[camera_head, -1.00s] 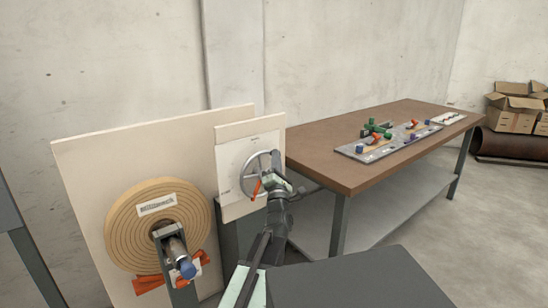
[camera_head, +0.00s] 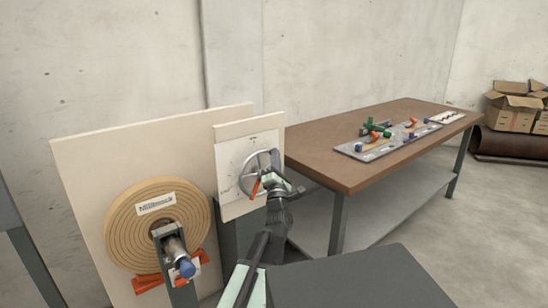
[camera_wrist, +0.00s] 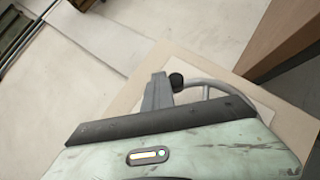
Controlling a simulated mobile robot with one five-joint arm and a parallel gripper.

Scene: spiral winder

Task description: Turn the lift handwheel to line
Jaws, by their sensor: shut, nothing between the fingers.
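The lift handwheel (camera_head: 249,171) is a grey metal wheel mounted on a pale upright panel (camera_head: 231,200) in the middle of the head view. Part of its rim shows in the wrist view (camera_wrist: 215,84), with a black knob (camera_wrist: 176,80) on it. A red-orange pointer or handle (camera_head: 255,188) shows at the wheel's lower part. My gripper (camera_head: 270,178) is at the wheel's right side, shut and empty. In the wrist view a grey finger (camera_wrist: 157,92) stands just left of the knob; whether they touch is unclear. Marks on the panel are too small to read.
A coiled tan disc (camera_head: 125,225) with a blue-tipped spindle (camera_head: 187,268) stands at left on a larger board (camera_head: 90,165). A brown workbench (camera_head: 330,165) with a tray of coloured parts (camera_head: 350,150) is at right. Cardboard boxes (camera_head: 510,118) are at far right.

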